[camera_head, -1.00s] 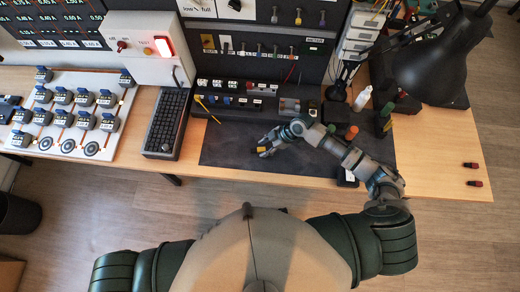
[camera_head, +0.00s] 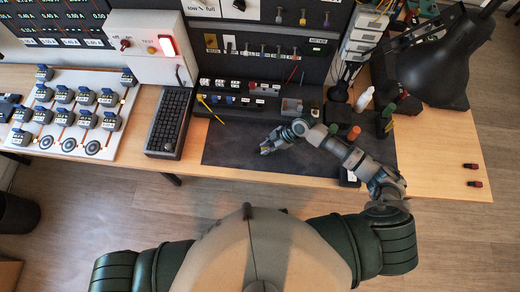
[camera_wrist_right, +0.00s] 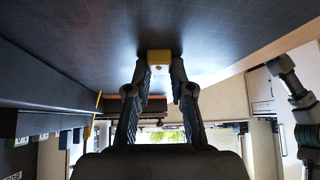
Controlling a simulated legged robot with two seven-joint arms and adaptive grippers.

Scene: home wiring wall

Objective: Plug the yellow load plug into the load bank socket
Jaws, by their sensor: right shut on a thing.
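My right gripper (camera_head: 266,149) is over the dark mat, in front of the black panel unit. In the right wrist view its two fingers (camera_wrist_right: 159,70) are shut on a small yellow block, the yellow plug (camera_wrist_right: 159,57). In the head view the plug is small and mostly hidden by the fingers. A yellow cable (camera_head: 208,109) hangs at the left of the unit's lower front and also shows in the wrist view (camera_wrist_right: 97,104). A row of labelled sockets (camera_head: 236,101) runs along that front, apart from the gripper; I cannot tell which is the load bank socket. My left gripper is out of view.
A black keyboard-like strip (camera_head: 169,122) and a white board with several blue-topped devices (camera_head: 75,120) lie to the left. A black lamp (camera_head: 438,65), a white bottle (camera_head: 364,99) and tool holders stand to the right. The mat (camera_head: 232,150) left of the gripper is clear.

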